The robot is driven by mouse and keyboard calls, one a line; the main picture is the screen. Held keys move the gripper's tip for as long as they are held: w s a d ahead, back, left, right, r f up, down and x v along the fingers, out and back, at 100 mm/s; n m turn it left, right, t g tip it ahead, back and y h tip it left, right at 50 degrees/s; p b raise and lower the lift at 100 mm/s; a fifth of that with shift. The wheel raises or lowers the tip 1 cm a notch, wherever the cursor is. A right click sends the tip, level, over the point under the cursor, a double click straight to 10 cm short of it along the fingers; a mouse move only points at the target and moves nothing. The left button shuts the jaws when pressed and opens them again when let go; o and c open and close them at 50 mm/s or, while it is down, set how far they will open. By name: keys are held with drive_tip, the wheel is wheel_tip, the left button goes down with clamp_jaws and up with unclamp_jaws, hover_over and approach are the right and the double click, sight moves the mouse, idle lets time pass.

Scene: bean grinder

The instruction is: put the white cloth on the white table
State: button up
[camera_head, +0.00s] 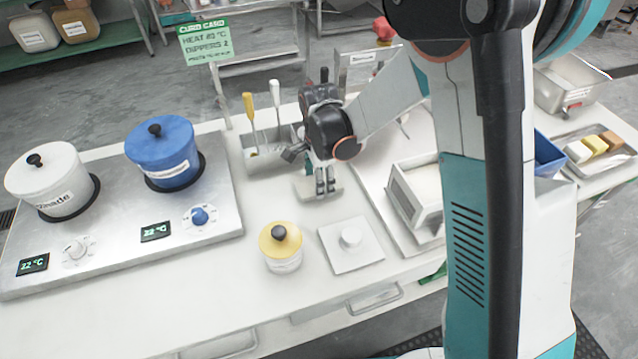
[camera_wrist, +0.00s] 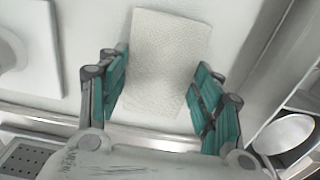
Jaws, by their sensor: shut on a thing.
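My gripper (camera_head: 325,188) points down over the white table (camera_head: 200,295), between the tool holder and the steel tray. In the wrist view, my gripper (camera_wrist: 160,85) has its teal fingers on both sides of the white cloth (camera_wrist: 165,50) and is shut on it. The cloth is a cream-white, textured rectangle. In the head view, the white cloth (camera_head: 305,186) shows as a small pale block under the fingers, low over the tabletop. I cannot tell whether its underside touches the table.
A yellow-lidded jar (camera_head: 281,248) and a white square plate with a knob (camera_head: 350,245) stand in front. A hob (camera_head: 120,225) with a white pot (camera_head: 47,180) and a blue pot (camera_head: 163,150) is at left. A holder (camera_head: 265,150) with two tools stands behind; a white box (camera_head: 415,195) is at right.

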drive_tip(key=shift+f, duration=0.45)
drive_tip(key=shift+f, duration=0.15)
drive_tip(key=o, duration=0.9)
drive_tip(key=shift+o, duration=0.2)
wheel_tip(320, 180, up, 12)
drive_tip(key=p, duration=0.4)
